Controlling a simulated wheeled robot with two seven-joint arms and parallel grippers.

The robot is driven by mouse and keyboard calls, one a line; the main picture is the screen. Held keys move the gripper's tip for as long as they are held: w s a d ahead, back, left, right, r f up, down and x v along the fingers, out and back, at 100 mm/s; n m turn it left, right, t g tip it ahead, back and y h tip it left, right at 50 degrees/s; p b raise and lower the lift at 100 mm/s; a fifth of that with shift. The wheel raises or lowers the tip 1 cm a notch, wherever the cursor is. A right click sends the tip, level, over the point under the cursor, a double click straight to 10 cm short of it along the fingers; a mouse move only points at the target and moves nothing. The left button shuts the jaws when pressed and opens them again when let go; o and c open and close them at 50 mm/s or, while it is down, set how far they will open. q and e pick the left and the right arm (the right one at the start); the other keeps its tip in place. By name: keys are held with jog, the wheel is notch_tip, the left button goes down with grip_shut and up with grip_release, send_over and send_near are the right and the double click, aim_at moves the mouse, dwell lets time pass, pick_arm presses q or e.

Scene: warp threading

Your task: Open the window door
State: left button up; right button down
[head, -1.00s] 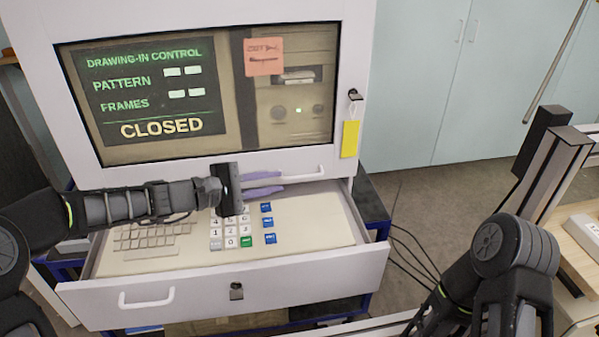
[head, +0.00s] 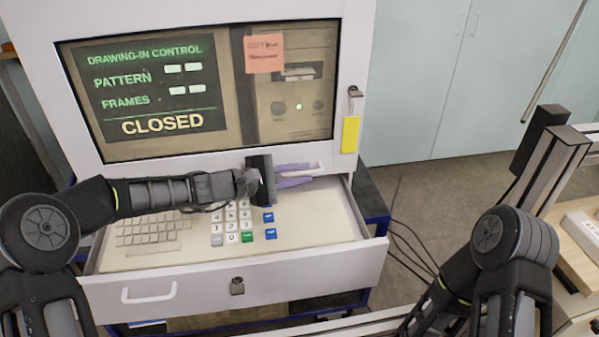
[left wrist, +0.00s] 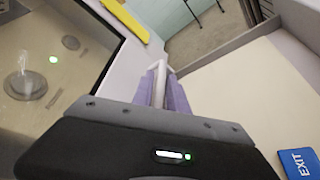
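The window door (head: 352,45) is a white frame around a dark glass pane, and it is closed on the cabinet front. Its white bar handle (head: 319,169) is at the lower right of the frame; it also shows in the left wrist view (left wrist: 160,72). My left gripper (head: 310,174) has purple fingers pointing right at this handle. The fingers are apart, and in the left wrist view (left wrist: 165,85) the handle shows between them. Whether they touch it I cannot tell. My right gripper is out of view; only its arm shows at lower right.
An open drawer (head: 330,268) with a keyboard (head: 150,232) and keypad (head: 232,225) juts out below the door. A yellow tag (head: 350,134) hangs from a key in the frame's right side. A light wooden surface with machine parts stands at the right.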

pick_arm(q)
grip_shut()
dwell(1.4)
